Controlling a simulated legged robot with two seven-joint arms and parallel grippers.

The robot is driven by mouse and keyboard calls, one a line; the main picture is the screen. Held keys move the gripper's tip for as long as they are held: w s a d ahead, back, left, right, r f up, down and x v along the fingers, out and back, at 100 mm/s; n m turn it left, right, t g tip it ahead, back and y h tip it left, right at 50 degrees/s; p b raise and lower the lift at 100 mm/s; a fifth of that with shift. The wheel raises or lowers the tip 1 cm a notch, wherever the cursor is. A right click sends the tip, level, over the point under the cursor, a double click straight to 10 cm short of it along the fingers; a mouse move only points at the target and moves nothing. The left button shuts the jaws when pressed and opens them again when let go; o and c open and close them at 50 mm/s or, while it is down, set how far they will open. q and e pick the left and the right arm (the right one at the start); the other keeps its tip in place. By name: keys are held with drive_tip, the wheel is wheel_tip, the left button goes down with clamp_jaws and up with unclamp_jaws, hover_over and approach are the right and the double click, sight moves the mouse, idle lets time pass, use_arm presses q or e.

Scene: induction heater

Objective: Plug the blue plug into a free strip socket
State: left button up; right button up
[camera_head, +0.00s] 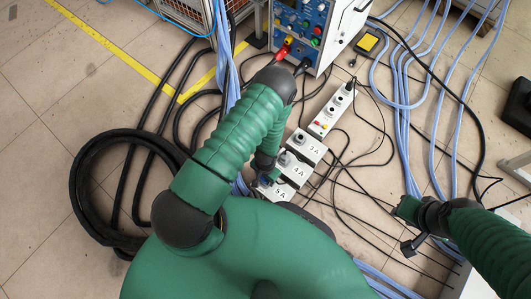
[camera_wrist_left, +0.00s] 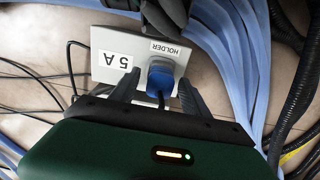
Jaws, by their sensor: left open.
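The blue plug (camera_wrist_left: 161,78) sits in the holder on the white 5 A plate (camera_wrist_left: 108,50), with its dark cable trailing toward my wrist. My left gripper (camera_wrist_left: 157,86) is open, with one finger on each side of the plug; I cannot tell whether either touches it. In the head view, my left gripper (camera_head: 265,172) is over the 5A box (camera_head: 279,190), and my arm hides part of it. The white power strip (camera_head: 332,111) lies up and to the right; its sockets are too small to judge. My right gripper (camera_head: 409,226) is apart at the right, its opening unclear.
Boxes marked 4A (camera_head: 297,170) and 3A (camera_head: 311,150) stand between the 5A box and the strip. The heater cabinet (camera_head: 313,30) is behind. Black cables and blue hoses (camera_head: 402,120) cross the floor around them.

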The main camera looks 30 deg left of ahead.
idle(0.6)
use_arm(q)
clamp_jaws()
idle(0.3)
drive_tip(key=shift+r, duration=0.1)
drive_tip(key=shift+r+p, duration=2.9)
drive_tip(key=shift+r, duration=0.05)
